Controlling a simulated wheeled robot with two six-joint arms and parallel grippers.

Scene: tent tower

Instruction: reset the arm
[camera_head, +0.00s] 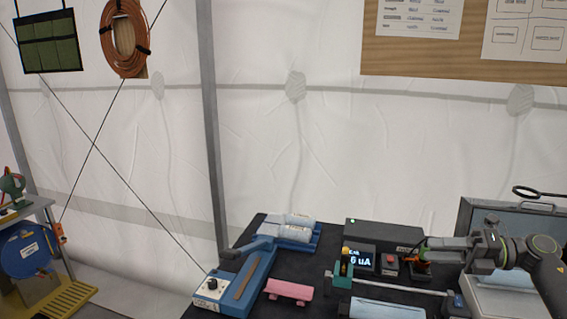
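My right arm comes in from the right edge, and my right gripper (428,249) points left above the right part of the dark bench. It is small, and I cannot tell whether its fingers are open or shut. A small orange part (420,265) shows at or just below the fingertips; I cannot tell whether they touch it. My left arm and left gripper are not in view.
The bench holds a meter with a lit display (361,258), a teal-ended fixture with a rod (400,286), a pink block (288,290), a blue device (238,285), white rolls in a blue tray (293,229) and a grey case (500,215). A blue reel (27,252) stands left.

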